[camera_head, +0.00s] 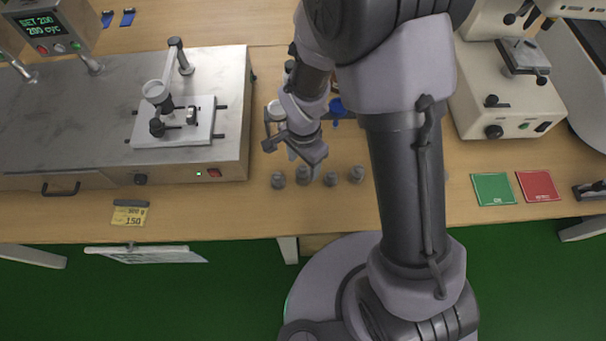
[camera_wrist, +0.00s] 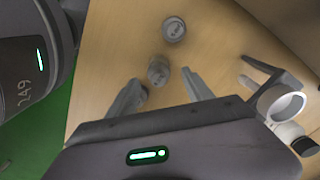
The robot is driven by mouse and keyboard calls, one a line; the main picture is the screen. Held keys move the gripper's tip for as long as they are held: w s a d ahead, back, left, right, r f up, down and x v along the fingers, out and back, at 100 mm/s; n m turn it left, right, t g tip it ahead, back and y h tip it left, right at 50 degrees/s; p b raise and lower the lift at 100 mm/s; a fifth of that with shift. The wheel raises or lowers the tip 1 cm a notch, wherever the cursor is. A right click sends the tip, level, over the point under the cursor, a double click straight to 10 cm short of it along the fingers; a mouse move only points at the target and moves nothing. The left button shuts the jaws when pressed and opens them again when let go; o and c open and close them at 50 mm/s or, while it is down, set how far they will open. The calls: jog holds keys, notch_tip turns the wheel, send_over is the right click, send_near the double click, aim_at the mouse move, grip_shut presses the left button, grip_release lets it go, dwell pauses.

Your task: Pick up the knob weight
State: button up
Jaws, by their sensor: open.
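Several grey knob weights stand in a row on the wooden bench, among them a left one (camera_head: 278,180) and a right one (camera_head: 357,174). My gripper (camera_head: 306,163) is over the left part of this row and partly hides the weights there. In the wrist view my gripper (camera_wrist: 161,79) is open, with its two fingers apart. One knob weight (camera_wrist: 158,70) shows between and just beyond the fingertips, not gripped. A second knob weight (camera_wrist: 174,28) stands farther off. Which one the task means cannot be told.
A stand with a white ring (camera_wrist: 285,105) is close on the right in the wrist view. A metal test machine (camera_head: 215,155) stands left. A green mat (camera_head: 493,189) and a red mat (camera_head: 538,186) lie right. The bench's front edge is near the weights.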

aim_at(303, 173)
notch_tip(303, 173, down, 5)
jog(key=shift+s+r+b, duration=0.1)
jog(key=shift+b, duration=1)
jog(key=shift+r, duration=0.1)
grip_shut()
